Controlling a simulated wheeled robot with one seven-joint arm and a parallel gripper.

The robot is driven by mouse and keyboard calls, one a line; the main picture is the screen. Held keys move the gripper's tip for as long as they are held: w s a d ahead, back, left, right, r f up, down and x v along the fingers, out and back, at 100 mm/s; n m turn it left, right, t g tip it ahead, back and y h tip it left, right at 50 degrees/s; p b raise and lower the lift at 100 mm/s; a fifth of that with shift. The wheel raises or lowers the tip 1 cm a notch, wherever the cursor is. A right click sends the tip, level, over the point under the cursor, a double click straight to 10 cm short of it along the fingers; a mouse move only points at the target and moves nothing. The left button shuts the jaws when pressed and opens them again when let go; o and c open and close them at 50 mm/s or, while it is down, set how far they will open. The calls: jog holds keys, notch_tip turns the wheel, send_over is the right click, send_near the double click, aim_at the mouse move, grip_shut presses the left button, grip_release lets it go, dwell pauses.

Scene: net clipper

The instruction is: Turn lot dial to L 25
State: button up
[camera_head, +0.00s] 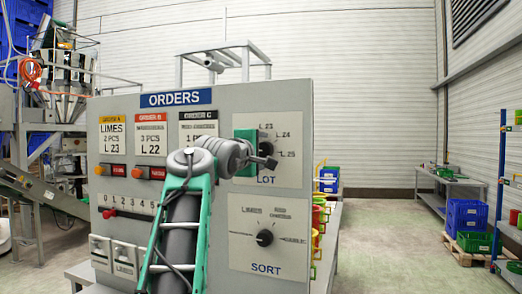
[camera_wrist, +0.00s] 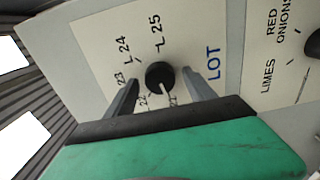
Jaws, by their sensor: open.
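The lot dial is a round black knob (camera_wrist: 158,75) on a cream plate marked LOT. In the wrist view its white pointer line points down toward the lowest labels, apparently L 21, away from the L 25 label (camera_wrist: 155,24). My gripper (camera_wrist: 161,80) is open, with one dark finger on each side of the knob. I cannot tell whether either finger touches it.
The grey ORDERS panel (camera_head: 132,243) also carries a SORT dial (camera_head: 264,238) below, order cards above left, orange-lit buttons, and a numbered slider with a red knob (camera_head: 109,213). My arm crosses the panel's middle. Open floor lies to the right.

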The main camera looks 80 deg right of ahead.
jog(key=c, duration=1.4)
jog(key=shift+o, duration=0.2)
